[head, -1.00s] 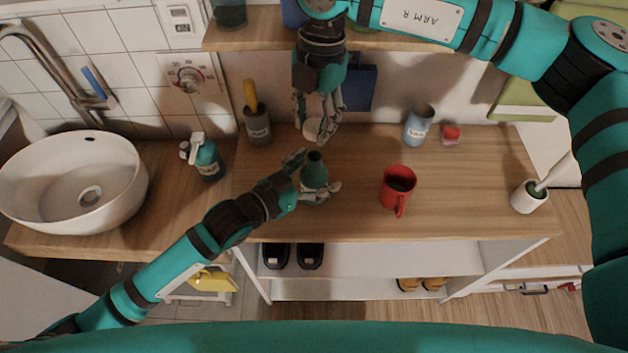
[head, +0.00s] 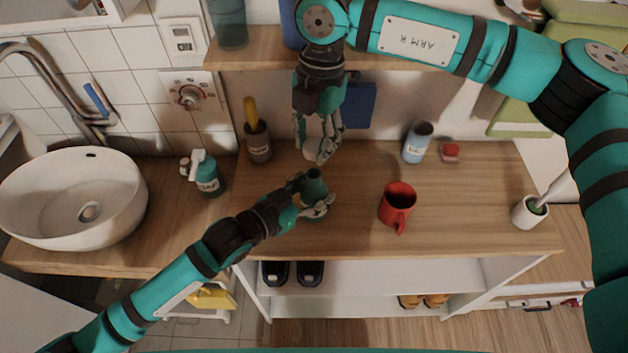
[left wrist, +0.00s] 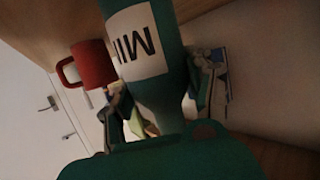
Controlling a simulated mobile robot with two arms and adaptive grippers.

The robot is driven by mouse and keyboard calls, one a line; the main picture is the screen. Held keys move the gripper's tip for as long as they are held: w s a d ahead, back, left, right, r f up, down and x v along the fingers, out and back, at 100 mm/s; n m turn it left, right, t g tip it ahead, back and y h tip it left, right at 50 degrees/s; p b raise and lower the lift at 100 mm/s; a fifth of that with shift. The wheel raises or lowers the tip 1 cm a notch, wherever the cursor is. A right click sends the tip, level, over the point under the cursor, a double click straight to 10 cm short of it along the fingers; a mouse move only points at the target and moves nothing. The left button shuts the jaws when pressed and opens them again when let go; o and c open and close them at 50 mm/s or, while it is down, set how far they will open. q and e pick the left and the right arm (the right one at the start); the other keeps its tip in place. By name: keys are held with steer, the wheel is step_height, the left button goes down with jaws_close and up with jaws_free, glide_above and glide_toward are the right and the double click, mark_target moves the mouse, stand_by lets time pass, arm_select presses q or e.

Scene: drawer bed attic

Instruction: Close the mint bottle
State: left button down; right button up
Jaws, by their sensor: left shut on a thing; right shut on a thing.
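The mint bottle (head: 314,188) is a dark green bottle with an open, uncapped neck. It stands roughly upright above or on the wooden counter. My left gripper (head: 308,194) is shut around its body from the left. My right gripper (head: 316,146) points down just above and behind the bottle neck. It is shut on a small pale round thing (head: 311,152), seemingly the cap, mostly hidden by the fingers. The pale thing and the neck look apart.
A red mug (head: 397,205) stands right of the bottle. A blue-grey cup (head: 417,142) and a small red item (head: 450,151) are behind it. A dark holder (head: 258,146) and a teal pump bottle (head: 208,176) stand left. A shelf (head: 400,58) runs above.

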mark_target(313, 174)
steer(key=shift+f, duration=2.25)
steer(key=shift+f, duration=0.9)
steer(key=shift+f, duration=0.55)
